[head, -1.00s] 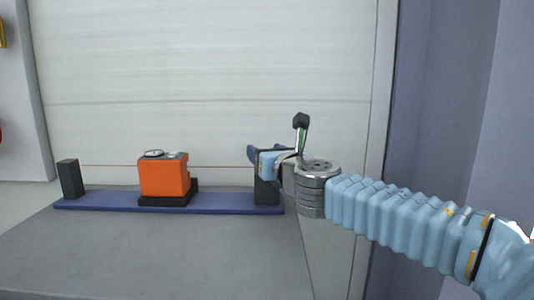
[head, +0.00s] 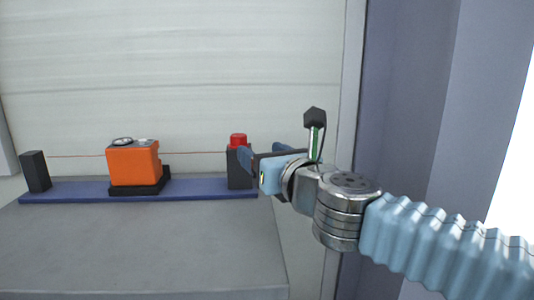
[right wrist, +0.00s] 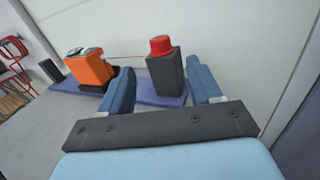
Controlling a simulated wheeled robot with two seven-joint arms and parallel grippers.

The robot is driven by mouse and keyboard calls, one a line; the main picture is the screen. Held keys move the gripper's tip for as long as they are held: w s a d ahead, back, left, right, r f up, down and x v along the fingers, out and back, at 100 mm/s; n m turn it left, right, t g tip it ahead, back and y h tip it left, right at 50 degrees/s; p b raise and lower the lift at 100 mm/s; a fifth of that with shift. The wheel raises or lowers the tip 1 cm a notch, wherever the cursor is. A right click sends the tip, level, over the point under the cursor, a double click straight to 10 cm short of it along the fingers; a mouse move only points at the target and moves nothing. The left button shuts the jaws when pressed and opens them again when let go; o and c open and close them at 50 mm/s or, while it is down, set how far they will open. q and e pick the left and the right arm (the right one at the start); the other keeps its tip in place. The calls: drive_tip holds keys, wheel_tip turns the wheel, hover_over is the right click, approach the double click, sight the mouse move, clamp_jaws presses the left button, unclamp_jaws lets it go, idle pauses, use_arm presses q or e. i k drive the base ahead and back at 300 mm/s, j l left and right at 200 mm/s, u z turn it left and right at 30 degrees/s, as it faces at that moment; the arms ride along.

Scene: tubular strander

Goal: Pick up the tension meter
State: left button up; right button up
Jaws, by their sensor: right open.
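The tension meter is most likely the orange box (head: 134,164) with round dials on top. It sits on a black base on the blue rail, left of centre in the head view. It also shows in the right wrist view (right wrist: 88,68), beyond the left finger. My right gripper (head: 258,160) is open and empty, near the rail's right end and well to the right of the orange box. In the right wrist view the black post (right wrist: 166,78) with a red cap stands beyond and between its fingers (right wrist: 160,88). My left gripper is not in view.
The blue rail (head: 80,191) lies on a grey table (head: 150,245). A black post (head: 36,171) stands at its left end, and the red-capped post (head: 238,172) at its right. A thin red line runs between posts and box. A pale wall stands behind; the table front is clear.

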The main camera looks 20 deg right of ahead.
sight(131, 162)
drive_tip(key=k, duration=0.5)
drive_tip(key=k+l, duration=0.15)
drive_tip(key=k, duration=0.35)
